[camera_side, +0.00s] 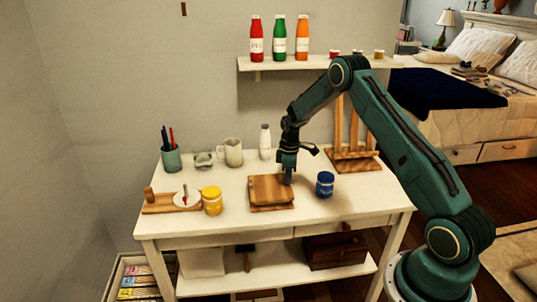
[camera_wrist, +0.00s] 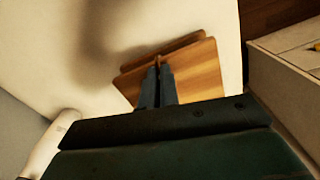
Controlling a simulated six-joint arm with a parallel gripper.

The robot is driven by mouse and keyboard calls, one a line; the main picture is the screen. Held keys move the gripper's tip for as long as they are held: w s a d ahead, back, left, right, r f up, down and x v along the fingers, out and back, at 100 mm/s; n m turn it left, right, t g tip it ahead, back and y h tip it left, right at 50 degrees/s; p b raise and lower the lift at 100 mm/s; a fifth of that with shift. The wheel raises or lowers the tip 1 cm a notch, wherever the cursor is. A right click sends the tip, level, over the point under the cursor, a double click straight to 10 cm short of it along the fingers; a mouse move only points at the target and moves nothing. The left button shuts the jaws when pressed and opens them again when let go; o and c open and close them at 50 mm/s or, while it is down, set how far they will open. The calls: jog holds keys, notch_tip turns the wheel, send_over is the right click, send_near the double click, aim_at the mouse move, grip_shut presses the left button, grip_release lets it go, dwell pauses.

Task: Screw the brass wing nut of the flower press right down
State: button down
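The flower press (camera_side: 270,190) is a pair of flat wooden boards lying on the white table, and it also shows in the wrist view (camera_wrist: 198,75). My gripper (camera_side: 287,178) points down at the right part of the press, with its fingertips at or just above the top board. In the wrist view the two dark fingers (camera_wrist: 158,72) are close together with a narrow gap. A small brownish bit shows at their tips, perhaps the brass wing nut or its screw, too small to be sure. The fingers hide most of that spot, so their grip is unclear.
A blue jar (camera_side: 325,184) stands close to the right of my gripper. A yellow jar (camera_side: 212,200) and a wooden board with a white disc (camera_side: 187,198) are at left. A wooden rack (camera_side: 353,158), mug (camera_side: 233,152) and white bottle (camera_side: 265,142) stand behind. The table's front is clear.

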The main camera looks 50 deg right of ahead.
jog(key=m, duration=1.4)
jog(key=shift+m, duration=0.3)
jog(key=m, duration=0.3)
jog(key=shift+m, duration=0.3)
jog(key=m, duration=0.3)
jog(key=shift+m, duration=0.4)
jog(key=m, duration=0.3)
jog(key=shift+m, duration=2.2)
